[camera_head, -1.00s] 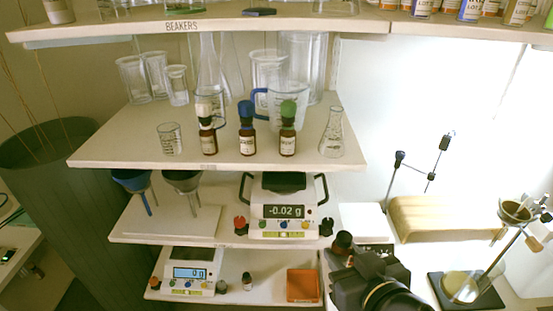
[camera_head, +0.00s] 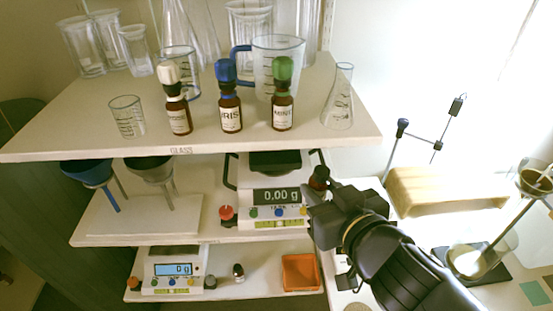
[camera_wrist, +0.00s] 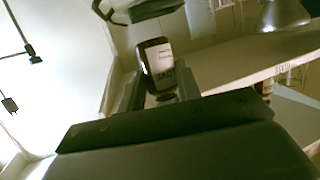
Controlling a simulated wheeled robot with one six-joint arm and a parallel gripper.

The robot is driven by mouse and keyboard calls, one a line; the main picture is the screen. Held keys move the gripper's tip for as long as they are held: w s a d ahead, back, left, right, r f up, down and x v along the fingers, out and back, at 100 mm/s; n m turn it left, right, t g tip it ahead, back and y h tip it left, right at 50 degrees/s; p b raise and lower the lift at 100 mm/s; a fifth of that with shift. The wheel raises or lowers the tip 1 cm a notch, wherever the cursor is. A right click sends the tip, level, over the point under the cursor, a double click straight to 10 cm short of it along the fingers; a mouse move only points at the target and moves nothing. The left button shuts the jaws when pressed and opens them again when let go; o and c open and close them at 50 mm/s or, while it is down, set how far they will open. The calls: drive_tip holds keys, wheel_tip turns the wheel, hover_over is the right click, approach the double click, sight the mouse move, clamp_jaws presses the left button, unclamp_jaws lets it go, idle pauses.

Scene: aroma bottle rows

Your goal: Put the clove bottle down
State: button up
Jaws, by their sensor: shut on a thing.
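My gripper (camera_head: 318,192) is beside the right end of the middle shelf, right of the upper scale. It is shut on a small dark brown bottle (camera_head: 319,177), taken to be the clove bottle. In the wrist view the bottle (camera_wrist: 157,62) sits between the jaws, with a pale label that I cannot read clearly. On the shelf above stand a white-capped bottle (camera_head: 178,115), a blue-capped bottle (camera_head: 231,115) labelled IRIS and a green-capped bottle (camera_head: 282,112), in a row.
The upper scale (camera_head: 276,208) reads 0.00 g. A small beaker (camera_head: 127,116) and a flask (camera_head: 340,105) flank the bottle row. Bare shelf (camera_head: 70,125) lies to the left.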

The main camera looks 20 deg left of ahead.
sight(322, 198)
drive_tip(key=shift+w+a+f+t+y+b, duration=0.7)
drive_tip(key=shift+w+a+f+b, duration=0.3)
drive_tip(key=shift+b, duration=3.7)
drive_tip(key=b+x, duration=0.3)
drive_tip(key=x, duration=0.5)
drive_tip(key=b+x, duration=0.3)
drive_tip(key=x, duration=0.6)
drive_tip(key=shift+r, duration=0.2)
drive_tip(key=f+b, duration=0.4)
drive_tip(key=shift+w+a, duration=0.4)
drive_tip(key=shift+r+p, duration=0.55)
drive_tip(key=shift+p, duration=0.45)
drive_tip(key=shift+r+p, duration=0.1)
drive_tip(key=shift+p, duration=0.85)
drive_tip(key=p, duration=0.3)
drive_tip(key=shift+w+a+r+g+h, duration=0.1)
drive_tip(key=shift+w+a+g+h, duration=0.05)
drive_tip(key=shift+g+h, duration=0.25)
drive_tip(key=p, duration=0.5)
drive_tip(key=g+h+p, duration=0.1)
drive_tip(key=p, duration=0.4)
drive_tip(key=shift+w+a, duration=0.3)
drive_tip(key=shift+f+b, duration=0.4)
drive_tip(key=shift+f, duration=0.3)
